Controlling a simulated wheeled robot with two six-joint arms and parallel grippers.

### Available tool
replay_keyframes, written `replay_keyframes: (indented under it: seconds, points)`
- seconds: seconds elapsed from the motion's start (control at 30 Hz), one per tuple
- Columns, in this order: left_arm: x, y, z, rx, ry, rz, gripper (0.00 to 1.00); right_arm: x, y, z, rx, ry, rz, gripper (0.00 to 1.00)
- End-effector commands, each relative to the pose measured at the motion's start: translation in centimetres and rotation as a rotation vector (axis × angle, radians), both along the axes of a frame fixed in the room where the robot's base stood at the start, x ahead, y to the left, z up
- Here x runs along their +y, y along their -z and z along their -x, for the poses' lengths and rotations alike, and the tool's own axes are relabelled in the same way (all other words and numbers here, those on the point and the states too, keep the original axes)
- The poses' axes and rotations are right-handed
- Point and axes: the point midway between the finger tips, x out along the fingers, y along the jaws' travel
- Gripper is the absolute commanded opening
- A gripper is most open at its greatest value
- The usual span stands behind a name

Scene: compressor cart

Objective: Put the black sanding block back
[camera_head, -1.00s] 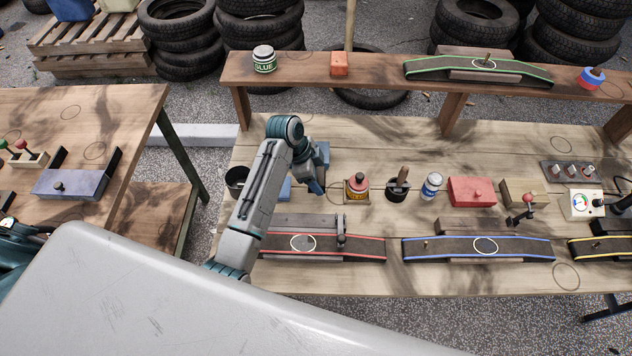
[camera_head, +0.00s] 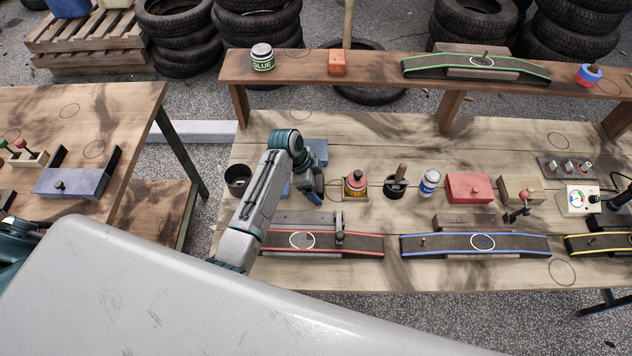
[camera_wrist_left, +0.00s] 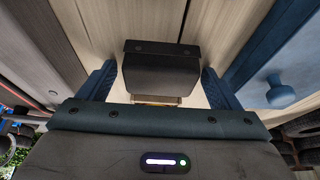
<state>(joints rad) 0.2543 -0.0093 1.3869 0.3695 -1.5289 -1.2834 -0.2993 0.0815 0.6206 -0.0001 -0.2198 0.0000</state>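In the head view, my arm and gripper hide this block. My right gripper is in neither view.
A blue block (camera_head: 316,150) lies behind the gripper; a knobbed blue piece (camera_wrist_left: 282,92) is right in the wrist view. A red-edged track (camera_head: 365,245) runs in front. A raised shelf (camera_head: 380,72) spans the back.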

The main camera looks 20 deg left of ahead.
Motion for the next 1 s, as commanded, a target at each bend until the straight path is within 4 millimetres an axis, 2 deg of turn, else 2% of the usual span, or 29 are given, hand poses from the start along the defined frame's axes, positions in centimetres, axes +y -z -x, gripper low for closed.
replay_keyframes:
  seconds: [0.17, 0.33, 0.47, 0.7, 0.83, 1.0]
  points:
    - [0.0, -0.1, 0.0, 0.0, 0.0, 0.0, 0.85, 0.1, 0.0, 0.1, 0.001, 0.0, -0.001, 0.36]
    - [0.5, -1.1, 0.0, -0.003, 0.0, -0.001, 0.85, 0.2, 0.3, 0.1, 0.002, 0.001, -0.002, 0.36]
    - [1.3, -3.2, 0.3, -0.005, 0.0, -0.001, 0.85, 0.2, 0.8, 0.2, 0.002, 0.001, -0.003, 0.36]
    - [3.3, -8.0, 0.8, -0.005, 0.0, -0.002, 0.85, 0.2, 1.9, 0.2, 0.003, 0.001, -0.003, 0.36]
    - [4.0, -9.9, 1.0, -0.003, 0.0, -0.001, 0.85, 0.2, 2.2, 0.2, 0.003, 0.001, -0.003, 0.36]
    - [4.4, -11.2, 1.2, -0.001, 0.001, 0.0, 0.85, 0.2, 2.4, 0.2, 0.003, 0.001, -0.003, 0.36]
